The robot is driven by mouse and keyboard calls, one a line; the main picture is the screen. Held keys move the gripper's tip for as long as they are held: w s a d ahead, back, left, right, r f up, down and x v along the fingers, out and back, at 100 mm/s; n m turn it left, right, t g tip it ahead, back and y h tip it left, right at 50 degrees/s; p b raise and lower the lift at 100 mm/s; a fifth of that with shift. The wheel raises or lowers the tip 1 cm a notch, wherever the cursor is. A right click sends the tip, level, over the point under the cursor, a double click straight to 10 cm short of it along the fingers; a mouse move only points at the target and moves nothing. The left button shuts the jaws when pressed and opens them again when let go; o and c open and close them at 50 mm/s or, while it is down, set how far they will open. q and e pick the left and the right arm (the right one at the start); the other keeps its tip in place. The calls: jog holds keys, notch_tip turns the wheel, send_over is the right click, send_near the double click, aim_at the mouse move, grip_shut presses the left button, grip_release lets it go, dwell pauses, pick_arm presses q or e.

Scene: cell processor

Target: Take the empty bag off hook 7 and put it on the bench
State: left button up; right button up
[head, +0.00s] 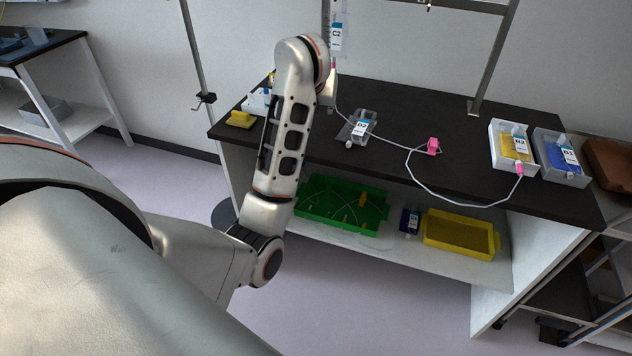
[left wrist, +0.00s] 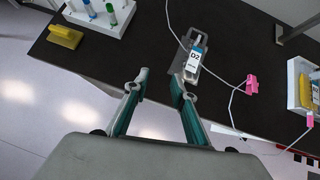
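A flat, clear-grey bag labelled D2 (head: 357,129) lies on the dark bench (head: 400,103), with a white tube running past it. It also shows in the left wrist view (left wrist: 193,62), just beyond my fingertips. Another bag, labelled C2 (head: 338,35), hangs at the top of the head view; its hook is cut off and I cannot read any hook number. My left gripper (left wrist: 158,82) is open and empty, pointing down over the bench's front edge, apart from D2. In the head view my arm hides most of it. My right gripper is not in view.
Trays with bags B2 (head: 515,146) and B1 (head: 562,157) stand at the bench's right end. A pink clamp (head: 433,146) sits on the tube. A yellow item (head: 240,119) and tube rack are at left. The bench middle is fairly clear. Green (head: 340,206) and yellow (head: 461,233) bins fill the shelf below.

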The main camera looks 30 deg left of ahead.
pick_arm(q)
jog(key=s+a+f+n+t+y+b, duration=0.1)
jog(key=s+f+y+b, duration=0.1)
jog(key=f, duration=0.2)
jog(key=s+a+f+t+y+b, duration=0.1)
jog(key=s+a+f+t, duration=0.15)
jog(key=f, duration=0.25)
jog(key=s+d+f+m+t+h+b, duration=0.1)
jog(key=s+d+f+m+t+h, duration=0.25)
jog(key=d+m, duration=0.5)
jog(key=s+d+f+m+t+h+b, duration=0.1)
jog(key=s+d+f+m+t+h, duration=0.3)
jog(key=m, duration=0.7)
jog(key=s+d+f+m+h+b, duration=0.1)
jog(key=s+d+f+m, duration=0.1)
jog(key=s+d+m, duration=0.5)
jog(key=s+d+f+m+g, duration=0.2)
jog(key=s+f+m+g, duration=0.2)
jog(key=f+m, duration=0.6)
jog(key=s+d+f+m+g, duration=0.2)
jog(key=s+f+m+g, duration=0.2)
jog(key=f+m, duration=0.5)
notch_tip(320, 180, down, 5)
jog(key=s, duration=0.2)
jog(key=shift+s+f+m+h, duration=0.15)
jog(key=shift+s+m+h, duration=0.2)
